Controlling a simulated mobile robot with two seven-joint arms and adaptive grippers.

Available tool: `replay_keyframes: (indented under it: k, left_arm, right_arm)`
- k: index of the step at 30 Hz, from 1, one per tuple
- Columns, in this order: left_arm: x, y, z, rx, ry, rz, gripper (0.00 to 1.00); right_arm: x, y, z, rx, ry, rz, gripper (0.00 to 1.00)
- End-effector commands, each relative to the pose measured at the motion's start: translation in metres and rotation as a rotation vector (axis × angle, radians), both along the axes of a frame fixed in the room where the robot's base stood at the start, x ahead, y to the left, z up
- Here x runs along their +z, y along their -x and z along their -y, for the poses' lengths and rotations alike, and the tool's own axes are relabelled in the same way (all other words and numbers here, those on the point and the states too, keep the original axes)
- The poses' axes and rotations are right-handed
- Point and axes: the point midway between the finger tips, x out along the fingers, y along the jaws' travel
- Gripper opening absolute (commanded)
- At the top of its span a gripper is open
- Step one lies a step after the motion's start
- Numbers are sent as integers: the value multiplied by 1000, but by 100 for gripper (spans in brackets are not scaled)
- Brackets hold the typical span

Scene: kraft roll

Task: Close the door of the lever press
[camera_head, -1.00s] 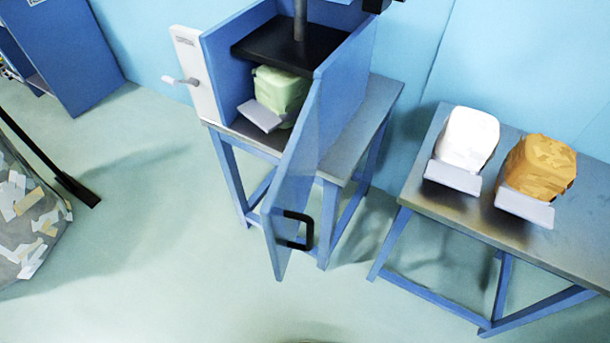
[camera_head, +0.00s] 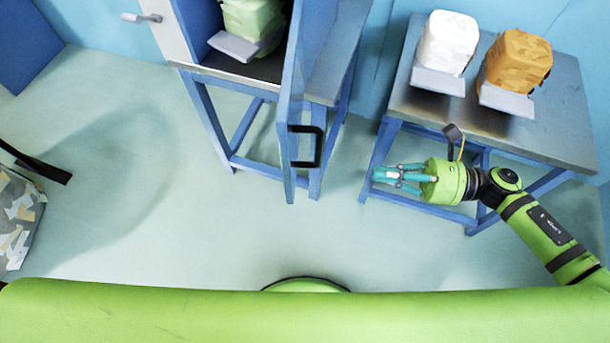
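The lever press (camera_head: 200,32) is a blue box on a blue-legged stand at the top left of centre, partly cut off by the top edge. Its blue door (camera_head: 291,105) stands open, hinged at the right side and jutting toward me, seen almost edge-on. A black bar handle (camera_head: 318,147) is on the door's right face. Inside sits a pale green block (camera_head: 252,20) with a grey plate in front. My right gripper (camera_head: 378,174), with teal fingers, is right of the handle, apart from it and empty. Its finger gap is unclear. My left gripper is out of view.
A metal-topped table (camera_head: 540,135) stands right, behind my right arm, bearing a white block (camera_head: 446,40) and an orange block (camera_head: 516,60) with grey plates. A bin of scraps (camera_head: 18,215) is at the left edge. The floor before the press is clear.

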Motion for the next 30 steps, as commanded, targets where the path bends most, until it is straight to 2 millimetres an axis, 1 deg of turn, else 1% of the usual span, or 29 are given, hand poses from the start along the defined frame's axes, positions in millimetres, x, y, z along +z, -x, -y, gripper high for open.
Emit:
replay_keyframes:
  k: [1, 3, 5, 8, 11, 15, 21, 25, 30]
  left_arm:
    - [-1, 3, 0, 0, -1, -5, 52]
    - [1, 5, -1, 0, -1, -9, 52]
    - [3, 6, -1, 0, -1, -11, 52]
    - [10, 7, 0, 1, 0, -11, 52]
    - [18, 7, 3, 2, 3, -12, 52]
    - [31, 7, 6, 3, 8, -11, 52]
    - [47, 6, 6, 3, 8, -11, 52]
    - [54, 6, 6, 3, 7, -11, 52]
    - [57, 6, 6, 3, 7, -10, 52]
  right_arm:
    - [4, 8, -2, 40, 14, 48, 0]
    - [7, 13, -6, 67, 19, 81, 0]
    - [8, 14, -10, 72, 20, 89, 0]
    - [10, 12, -24, 70, 15, 86, 0]
    - [12, 11, -44, 69, 13, 86, 0]
    - [13, 9, -75, 67, 15, 85, 0]
    - [12, 6, -114, 65, 15, 82, 0]
    - [10, 5, -131, 64, 15, 81, 0]
    - [7, 5, -142, 64, 17, 82, 0]
